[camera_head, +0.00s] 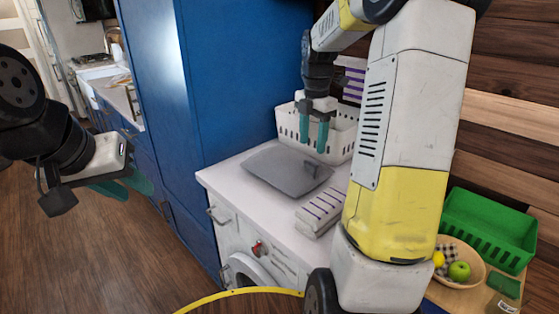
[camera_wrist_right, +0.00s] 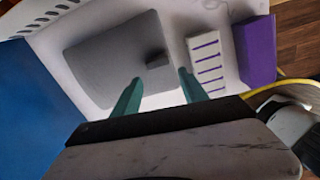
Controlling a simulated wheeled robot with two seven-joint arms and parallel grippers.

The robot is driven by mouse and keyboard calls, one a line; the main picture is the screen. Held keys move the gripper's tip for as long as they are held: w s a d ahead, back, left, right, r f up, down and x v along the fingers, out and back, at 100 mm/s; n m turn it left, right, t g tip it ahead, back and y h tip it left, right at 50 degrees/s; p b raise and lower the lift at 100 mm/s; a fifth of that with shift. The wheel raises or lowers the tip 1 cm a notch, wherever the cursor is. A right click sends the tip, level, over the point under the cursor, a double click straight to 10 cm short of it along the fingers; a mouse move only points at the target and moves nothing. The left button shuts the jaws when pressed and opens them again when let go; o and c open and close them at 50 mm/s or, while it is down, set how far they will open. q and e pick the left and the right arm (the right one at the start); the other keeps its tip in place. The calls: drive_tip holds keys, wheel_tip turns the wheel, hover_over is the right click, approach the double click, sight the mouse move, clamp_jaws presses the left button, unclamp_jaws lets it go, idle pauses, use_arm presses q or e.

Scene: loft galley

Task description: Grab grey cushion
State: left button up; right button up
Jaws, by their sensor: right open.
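The grey cushion (camera_head: 278,173) lies flat on the white counter, and it also fills much of the right wrist view (camera_wrist_right: 98,62). A small darker grey tab or block shows on it towards one edge. My right gripper (camera_head: 317,136) is open and empty, its teal fingers pointing down above the far side of the cushion. In the right wrist view its fingertips (camera_wrist_right: 160,78) are apart, with the cushion's edge between and beyond them. I see no clear contact. My left gripper (camera_head: 124,184) hangs out at the left, away from the counter, with nothing visible in it; its fingers partly overlap.
A white slotted basket (camera_head: 342,135) stands behind the cushion. A purple-striped white stack (camera_head: 320,208) lies at its right, near my right arm. A tall blue cabinet (camera_head: 235,75) borders the counter's left. A green crate (camera_head: 490,225) and fruit bowl (camera_head: 470,276) are at far right.

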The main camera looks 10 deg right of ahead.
sight(311, 162)
drive_tip(key=shift+w+d+f+n, duration=0.45)
drive_tip(key=shift+f+n, duration=0.15)
drive_tip(key=shift+f, duration=0.1)
drive_tip(key=f, duration=0.7)
drive_tip(key=shift+a+f, duration=0.25)
clamp_jaws()
